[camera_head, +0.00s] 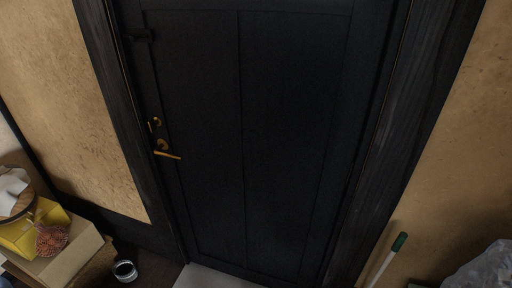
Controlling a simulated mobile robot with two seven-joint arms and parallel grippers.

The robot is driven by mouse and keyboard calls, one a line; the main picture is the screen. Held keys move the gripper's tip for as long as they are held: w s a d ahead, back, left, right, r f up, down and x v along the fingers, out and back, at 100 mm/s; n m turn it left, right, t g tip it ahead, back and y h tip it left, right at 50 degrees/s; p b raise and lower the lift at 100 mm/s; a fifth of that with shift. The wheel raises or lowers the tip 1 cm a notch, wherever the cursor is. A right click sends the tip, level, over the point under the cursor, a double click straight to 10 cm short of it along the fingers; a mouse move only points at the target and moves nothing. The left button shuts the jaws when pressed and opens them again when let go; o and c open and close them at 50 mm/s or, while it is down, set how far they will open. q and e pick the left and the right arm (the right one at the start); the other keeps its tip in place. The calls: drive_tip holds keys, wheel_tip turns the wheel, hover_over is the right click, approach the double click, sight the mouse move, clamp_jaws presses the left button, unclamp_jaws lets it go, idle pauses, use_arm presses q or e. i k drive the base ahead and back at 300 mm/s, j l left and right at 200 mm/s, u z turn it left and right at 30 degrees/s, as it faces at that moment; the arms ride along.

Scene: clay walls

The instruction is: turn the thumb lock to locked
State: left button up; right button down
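A dark door (270,130) with vertical panels fills the middle of the head view and looks shut in its dark frame. On its left edge sits a small brass thumb lock (156,123), with a brass lever handle (167,151) just below it. The thumb lock is small in the picture, and I cannot tell which way it is turned. Neither of my grippers is in view, and nothing touches the lock or the handle.
At the lower right are a green-tipped pole (386,260) and a clear plastic bag (486,270).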

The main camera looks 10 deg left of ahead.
sight(152, 123)
drive_tip(key=u, duration=1.25)
